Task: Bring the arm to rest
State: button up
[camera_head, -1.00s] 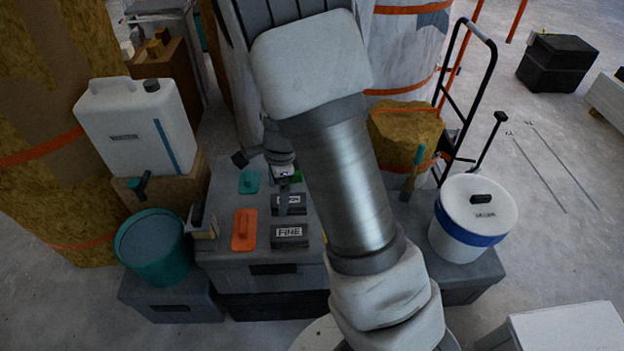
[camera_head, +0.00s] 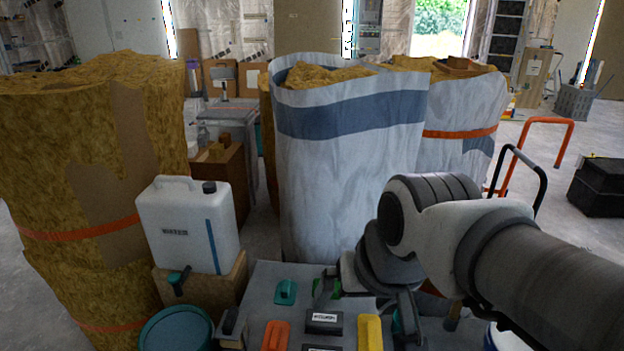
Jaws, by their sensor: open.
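My arm (camera_head: 540,270) comes in from the lower right, and its bent wrist hangs over the right part of the grey crate top (camera_head: 262,288). My gripper (camera_head: 405,315) points down below the wrist, near a yellow tool (camera_head: 370,332). It is open, its fingers are partly hidden and small, and I see nothing held in it. An orange float (camera_head: 275,335), a teal float (camera_head: 286,291) and a dark labelled block (camera_head: 324,322) lie on the crate top, left of the gripper.
A white water canister (camera_head: 185,235) stands on the left above a teal bucket (camera_head: 178,330). Tall insulation rolls stand at left (camera_head: 60,150) and behind the arm, one in a white wrap (camera_head: 335,180). A black hand-truck frame (camera_head: 541,180) is close right of the wrist.

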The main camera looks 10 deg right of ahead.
jog(key=shift+s+d+r+n+h, duration=0.2)
jog(key=shift+s+n, duration=0.2)
jog(key=shift+s, duration=0.2)
jog(key=shift+s+d+r+n+h, duration=0.1)
jog(key=shift+s+d+r+n, duration=0.1)
jog(key=shift+s+n, duration=0.3)
notch_tip(320, 180, up, 11)
jog(key=p, duration=1.1)
jog(key=shift+f, duration=0.1)
